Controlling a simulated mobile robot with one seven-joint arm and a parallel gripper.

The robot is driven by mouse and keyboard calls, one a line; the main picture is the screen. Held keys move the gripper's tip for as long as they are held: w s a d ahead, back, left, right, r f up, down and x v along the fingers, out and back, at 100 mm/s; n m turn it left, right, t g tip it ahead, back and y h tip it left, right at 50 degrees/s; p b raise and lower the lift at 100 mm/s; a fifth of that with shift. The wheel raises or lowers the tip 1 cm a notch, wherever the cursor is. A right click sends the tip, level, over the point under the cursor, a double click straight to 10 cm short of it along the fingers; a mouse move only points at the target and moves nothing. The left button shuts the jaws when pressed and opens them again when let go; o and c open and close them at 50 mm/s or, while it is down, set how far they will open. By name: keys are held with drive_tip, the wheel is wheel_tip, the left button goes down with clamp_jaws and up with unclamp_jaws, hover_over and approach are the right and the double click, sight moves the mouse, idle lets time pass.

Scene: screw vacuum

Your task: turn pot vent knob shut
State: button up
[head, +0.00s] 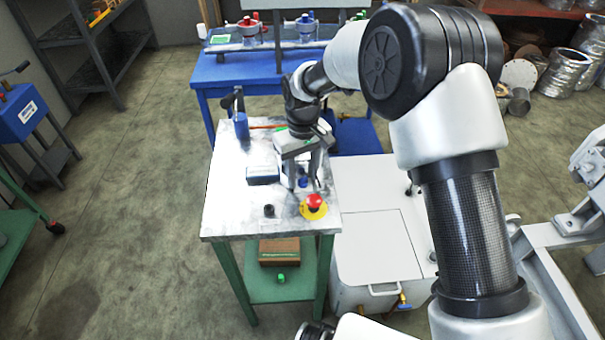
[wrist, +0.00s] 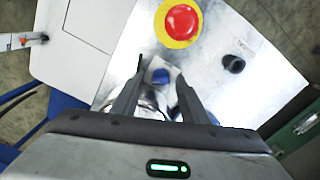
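A small blue knob (wrist: 160,76) on a pale plate shows between and beyond my fingers in the wrist view. A small blue spot, likely the same knob (head: 303,182), shows under my gripper in the head view. My gripper (wrist: 160,82) points down over the metal-topped table (head: 226,205), its two fingers apart with a gap between them. It also shows in the head view (head: 302,180). A shiny metal surface, perhaps the pot, lies between the finger bases, mostly hidden by my gripper. I cannot tell whether the fingers touch anything or which way the knob is turned.
A red button on a yellow disc (head: 314,205) and a black knob (head: 269,210) stand near the table's front edge. A white cabinet (head: 375,245) adjoins the right side. The table's left front is clear.

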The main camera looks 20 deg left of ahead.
sight(303, 178)
wheel_tip(303, 178, up, 17)
drive_tip(key=p, duration=0.2)
drive_tip(key=shift+r, duration=0.2)
idle(0.5)
